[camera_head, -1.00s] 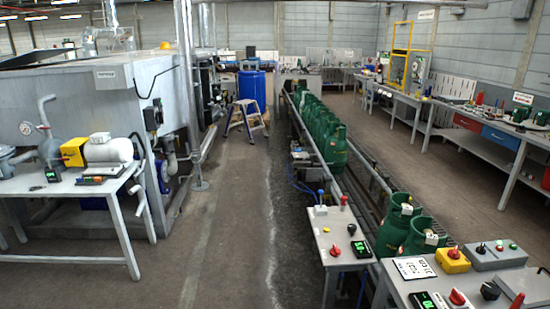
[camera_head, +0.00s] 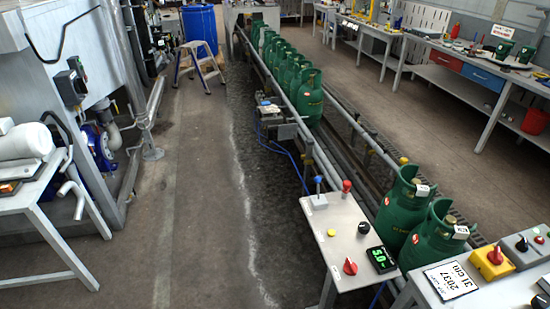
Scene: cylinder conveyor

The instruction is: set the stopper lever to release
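Two small upright levers stand at the far edge of a grey control table (camera_head: 350,285) near the conveyor. One lever has a blue knob (camera_head: 318,181) on a white base, the other has a red knob (camera_head: 346,186). I cannot tell which is the stopper lever, and no release marking is readable. The table also bears a yellow button (camera_head: 331,232), a black knob (camera_head: 364,228), a red rotary knob (camera_head: 350,266) and a black box with a green display (camera_head: 381,259). Neither of my grippers is in view.
Green gas cylinders (camera_head: 308,98) queue on the conveyor, with two more cylinders (camera_head: 402,205) beside the control table. A second table at bottom right holds a sign (camera_head: 451,281) and a yellow box with a red knob (camera_head: 492,262). A step stool (camera_head: 199,66) stands at the back.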

